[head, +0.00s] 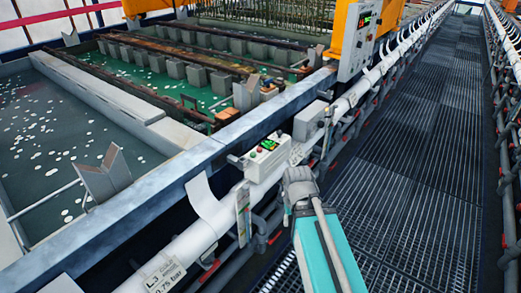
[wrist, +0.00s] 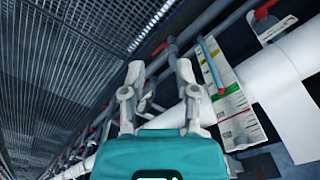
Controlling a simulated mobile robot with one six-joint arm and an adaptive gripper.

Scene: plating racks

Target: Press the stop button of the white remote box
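The white remote box (head: 266,164) sits on the white pipe beside the tank edge in the head view. It has a small green display (head: 269,144) and small buttons on its top, one of them red (head: 259,150); their labels are too small to read. My gripper (head: 297,174) is just right of the box and on its near side, over the walkway side of the pipe. A gap to the box cannot be judged. In the wrist view my gripper (wrist: 159,70) has its two fingers apart with nothing between them. I cannot make out the box in the wrist view.
A grey box (head: 309,121) stands behind the remote box on the pipe. A larger control panel (head: 356,42) hangs farther back. A label chart (head: 242,214) hangs at the pipe, left of my gripper. Tanks lie left; the grated walkway (head: 415,170) is clear.

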